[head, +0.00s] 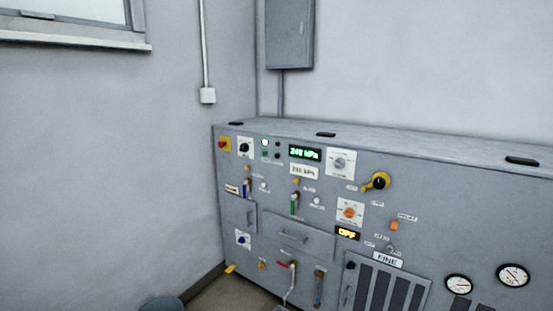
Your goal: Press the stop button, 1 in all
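A small red button on a yellow plate (223,144) sits at the upper left corner of the grey control panel (270,222). It looks like the stop button, but any label on it is too small to read. Nothing covers it. Neither of my grippers shows in the head view.
The panel carries a green display (305,153), a white dial (340,163), a yellow-and-black knob (378,182), an orange knob (349,212), a lit OFF sign (347,233) and two gauges (513,275). A red-handled valve (287,265) sits low. Wall stands close left of the panel.

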